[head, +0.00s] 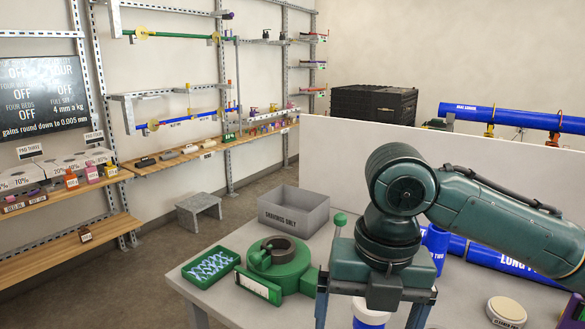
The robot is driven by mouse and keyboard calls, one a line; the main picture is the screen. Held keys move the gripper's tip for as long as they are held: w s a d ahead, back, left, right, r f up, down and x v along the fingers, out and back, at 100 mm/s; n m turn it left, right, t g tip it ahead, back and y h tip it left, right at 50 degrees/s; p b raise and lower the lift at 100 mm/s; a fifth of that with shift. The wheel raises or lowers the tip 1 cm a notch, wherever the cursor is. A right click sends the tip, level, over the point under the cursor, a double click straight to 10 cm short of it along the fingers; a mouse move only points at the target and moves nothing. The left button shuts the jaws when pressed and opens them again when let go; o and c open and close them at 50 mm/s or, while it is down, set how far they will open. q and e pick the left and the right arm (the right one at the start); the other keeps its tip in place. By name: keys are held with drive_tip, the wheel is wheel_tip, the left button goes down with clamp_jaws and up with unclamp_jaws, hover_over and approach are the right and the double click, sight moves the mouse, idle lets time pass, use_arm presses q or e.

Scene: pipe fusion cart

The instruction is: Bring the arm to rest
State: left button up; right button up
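My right arm comes in from the right and bends down over the table. Its dark green gripper (370,318) points downward with its two fingers spread wide apart. A white and blue container (369,311) shows between the fingers, with clear gaps to each side. Its lower part and the fingertips run to the bottom edge of the picture, so I cannot tell how high the fingers are relative to it. My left gripper is not in view.
On the grey table are a green round device (285,265), a green tray (210,266), a grey "shavings only" bin (293,211), a blue pipe (500,258) and a round cream-lidded item (506,311). A pale partition (330,150) stands behind. Wall shelves (180,155) are at left.

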drive_tip(key=s+a+f+m+t+y, duration=0.1)
drive_tip(key=a+f+m+y, duration=0.2)
drive_tip(key=f+m, duration=0.5)
drive_tip(key=s+a+f+m+t+y, duration=0.1)
drive_tip(key=a+f+m+y, duration=0.15)
drive_tip(key=f+m, duration=0.5)
drive_tip(key=s+d+f+m+t+h, duration=0.1)
drive_tip(key=s+d+f+m+h, duration=0.2)
drive_tip(key=s+d+f+m, duration=0.45)
drive_tip(key=s+d+f+m+h, duration=0.3)
drive_tip(key=s+d+f+m, duration=0.1)
drive_tip(key=d+m, duration=0.55)
drive_tip(key=w+a+f+t+y, duration=0.1)
drive_tip(key=w+a+f+t, duration=0.1)
drive_tip(key=f, duration=0.3)
drive_tip(key=w+a+f+t+y, duration=0.1)
drive_tip(key=w+a+f+t, duration=0.2)
drive_tip(key=f+t, duration=0.1)
drive_tip(key=shift+w+f+n+t+y, duration=0.35)
drive_tip(key=shift+f+n, duration=0.1)
drive_tip(key=shift+f, duration=0.2)
drive_tip(key=shift+a, duration=0.1)
